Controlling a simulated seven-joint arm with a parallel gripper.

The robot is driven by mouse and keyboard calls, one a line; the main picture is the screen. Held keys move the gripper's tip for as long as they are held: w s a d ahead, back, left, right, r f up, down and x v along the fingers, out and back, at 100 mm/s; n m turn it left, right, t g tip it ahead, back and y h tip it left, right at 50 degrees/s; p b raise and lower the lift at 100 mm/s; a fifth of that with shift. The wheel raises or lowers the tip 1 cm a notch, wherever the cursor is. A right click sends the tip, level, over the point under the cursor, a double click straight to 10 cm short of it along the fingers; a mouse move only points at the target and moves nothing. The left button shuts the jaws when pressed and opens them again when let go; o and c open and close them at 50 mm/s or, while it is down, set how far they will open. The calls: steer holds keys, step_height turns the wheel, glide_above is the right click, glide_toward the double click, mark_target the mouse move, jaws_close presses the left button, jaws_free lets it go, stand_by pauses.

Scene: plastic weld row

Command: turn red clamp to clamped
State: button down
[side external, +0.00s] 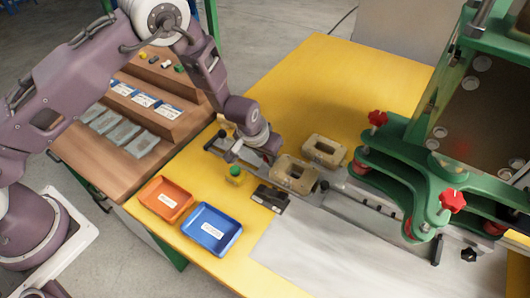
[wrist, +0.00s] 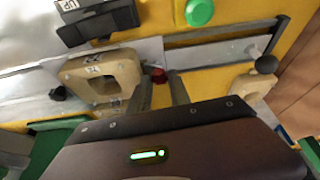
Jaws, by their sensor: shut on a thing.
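A small red part, which I take to be the red clamp (wrist: 158,75), shows between my fingertips in the wrist view, beside a beige block (wrist: 130,62). My gripper (wrist: 163,88) is shut on it, with a finger on either side. Most of the clamp is hidden by the fingers, so its angle cannot be told. In the side view my gripper (side external: 264,157) is low over the metal rail, just left of the beige block (side external: 292,176). The clamp itself cannot be made out there.
A second beige block (side external: 323,151) stands behind. A green press with red knobs (side external: 453,200) fills the right. A black box (side external: 270,197), a green button (side external: 235,171), an orange tray (side external: 166,198) and a blue tray (side external: 212,229) are in front. The yellow table's back is clear.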

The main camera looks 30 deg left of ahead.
steer(key=n+y, duration=0.1)
steer(key=n, duration=0.1)
steer(key=n+g+y, duration=0.1)
steer(key=n, duration=0.2)
steer(key=shift+d+n, duration=0.15)
steer(key=shift+n, duration=0.45)
steer(key=c, duration=1.2)
jaws_free()
steer(key=shift+w+d, duration=0.1)
